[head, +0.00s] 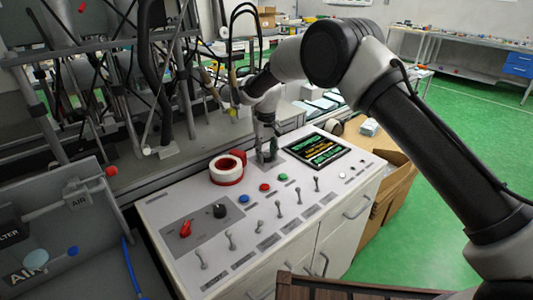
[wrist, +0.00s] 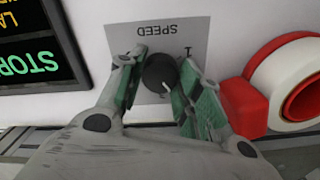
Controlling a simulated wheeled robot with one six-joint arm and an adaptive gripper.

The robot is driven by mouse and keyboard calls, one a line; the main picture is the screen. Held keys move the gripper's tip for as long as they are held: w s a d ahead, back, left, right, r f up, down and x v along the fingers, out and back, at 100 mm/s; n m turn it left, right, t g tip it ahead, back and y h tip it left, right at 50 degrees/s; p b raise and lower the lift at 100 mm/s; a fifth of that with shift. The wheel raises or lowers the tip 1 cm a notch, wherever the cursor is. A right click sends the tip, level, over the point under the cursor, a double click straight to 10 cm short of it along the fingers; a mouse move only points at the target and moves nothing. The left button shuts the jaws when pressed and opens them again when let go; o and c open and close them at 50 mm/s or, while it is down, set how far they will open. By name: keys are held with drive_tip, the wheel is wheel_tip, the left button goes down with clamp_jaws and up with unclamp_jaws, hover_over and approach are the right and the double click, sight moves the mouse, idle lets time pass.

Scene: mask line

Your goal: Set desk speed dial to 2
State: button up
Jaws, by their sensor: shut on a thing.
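The desk speed dial (wrist: 160,73) is a round black knob on a grey plate marked SPEED, which appears upside down in the wrist view. A short white pointer mark on the dial points toward the lower right there. A figure 1 shows on the plate near the dial's upper right; other figures are hidden. My gripper (wrist: 158,82) has its green-padded fingers on either side of the dial, shut on it. In the head view my gripper (head: 267,151) points down at the back of the white desk (head: 330,190), and it hides the dial.
A red tape dispenser with a white roll (wrist: 285,85) stands close beside the right finger; it also shows in the head view (head: 227,170). A dark display (head: 318,149) lies on the other side. Several buttons, levers and a black knob (head: 219,211) are nearer the front.

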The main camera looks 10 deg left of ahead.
sight(267, 154)
drive_tip(key=n, duration=0.5)
drive_tip(key=shift+n, duration=0.3)
idle(0.4)
drive_tip(key=o, duration=1)
drive_tip(key=shift+o, duration=0.2)
wheel_tip(267, 154, up, 12)
